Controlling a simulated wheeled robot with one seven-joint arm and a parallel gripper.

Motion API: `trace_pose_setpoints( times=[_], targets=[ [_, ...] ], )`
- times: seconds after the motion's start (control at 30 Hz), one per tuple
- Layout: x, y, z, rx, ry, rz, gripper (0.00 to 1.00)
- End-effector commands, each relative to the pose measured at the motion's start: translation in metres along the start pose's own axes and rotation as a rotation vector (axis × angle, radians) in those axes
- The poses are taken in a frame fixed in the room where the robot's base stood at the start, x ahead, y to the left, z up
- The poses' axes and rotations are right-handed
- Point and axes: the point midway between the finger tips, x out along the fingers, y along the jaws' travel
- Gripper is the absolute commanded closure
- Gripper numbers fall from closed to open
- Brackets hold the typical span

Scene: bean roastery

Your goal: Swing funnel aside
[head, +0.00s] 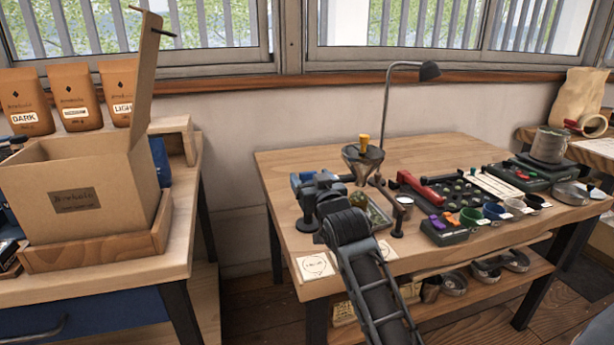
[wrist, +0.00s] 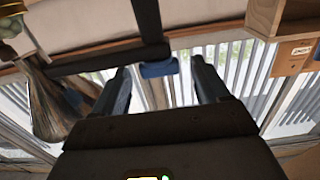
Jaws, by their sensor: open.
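The metal funnel (head: 362,162) stands above the table at its left half, with a yellow piece (head: 364,142) at its top. In the wrist view the funnel (wrist: 47,103) is at the left, outside my fingers. A dark bar (wrist: 105,60) runs from the funnel's side to a blue tab (wrist: 159,69). My gripper (wrist: 160,72) is open, with one finger on each side of the tab. A gap shows on both sides, so the fingers look apart from it. In the head view my gripper (head: 316,184) is partly hidden by my arm.
A black sample panel (head: 460,195) with a red handle and coloured cups fills the right of the table (head: 415,150). A lamp (head: 429,71) stands behind. A dark post (head: 398,213) is right of my arm. An open carton (head: 80,190) stands on the left bench.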

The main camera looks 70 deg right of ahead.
Motion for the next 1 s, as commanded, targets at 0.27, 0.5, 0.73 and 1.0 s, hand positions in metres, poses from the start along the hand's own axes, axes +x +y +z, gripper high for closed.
trace_pose_setpoints(
  times=[0.27, 0.5, 0.73, 1.0],
  targets=[
    [0.025, 0.000, 0.000, 0.000, 0.000, 0.000, 0.26],
    [0.026, 0.000, 0.000, 0.000, 0.000, -0.001, 0.26],
    [0.026, 0.000, 0.000, 0.000, 0.000, -0.001, 0.43],
    [0.026, 0.000, 0.000, 0.000, 0.000, -0.001, 0.69]
  ],
)
